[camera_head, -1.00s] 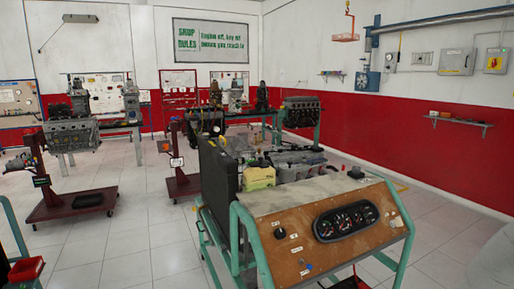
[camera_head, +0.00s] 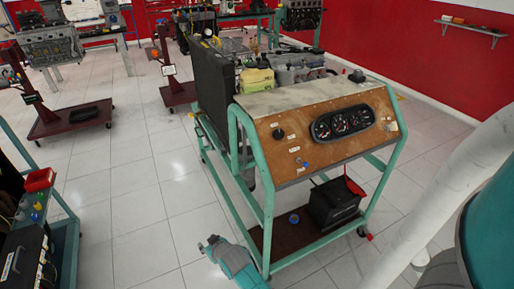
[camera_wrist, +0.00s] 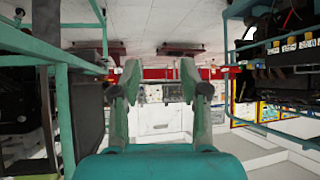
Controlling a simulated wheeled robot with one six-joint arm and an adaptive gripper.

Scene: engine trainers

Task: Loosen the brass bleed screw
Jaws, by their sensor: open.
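The engine trainer (camera_head: 290,72) stands in the middle of the head view on a green wheeled frame (camera_head: 265,215). It has a dark upright radiator panel (camera_head: 215,78), a yellow-green reservoir (camera_head: 257,80) and a brown gauge panel (camera_head: 300,135). I cannot make out the brass bleed screw in either view. My gripper (camera_head: 213,243) is low in the head view, in front of the trainer's left side and apart from it. In the wrist view my gripper (camera_wrist: 160,78) has its two fingers spread, with nothing between them.
A cart (camera_head: 68,250) with a red bin (camera_head: 39,180) stands at the left. A black battery (camera_head: 333,203) and blue tape roll (camera_head: 294,218) sit on the trainer's lower shelf. Another engine stand (camera_head: 75,118) is at the back left. Tiled floor between cart and trainer is clear.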

